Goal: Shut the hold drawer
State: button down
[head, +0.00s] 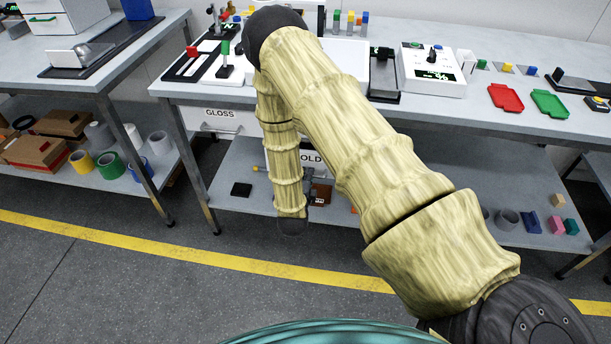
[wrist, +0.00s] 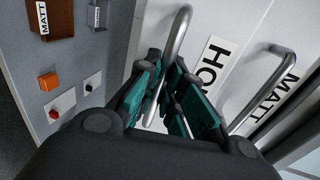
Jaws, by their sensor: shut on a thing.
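The drawer's grey bar handle (wrist: 181,35) runs down between the teal finger pads. My gripper (wrist: 168,98) is shut on this handle. In the head view my gripper is hidden behind my arm.
The closed-looking GLOSS drawer (head: 220,113) is to the left. The MATT handle (wrist: 270,85) is close on the right in the wrist view. A lower shelf (head: 235,165) with small items lies below. The bench top holds red and green trays (head: 506,98). The floor in front is clear.

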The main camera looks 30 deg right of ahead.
aim_at(307, 167)
jog(key=shift+r+b+x, duration=0.2)
jog(key=shift+b+x, duration=0.05)
jog(key=shift+x, duration=0.7)
jog(key=shift+r+b+x, duration=0.2)
jog(key=shift+x, duration=0.8)
jog(key=shift+w+d+r, duration=0.1)
jog(key=shift+w+d, duration=0.05)
jog(key=shift+w, duration=0.05)
jog(key=c, duration=1.5)
grip_release()
jog(key=v, duration=1.2)
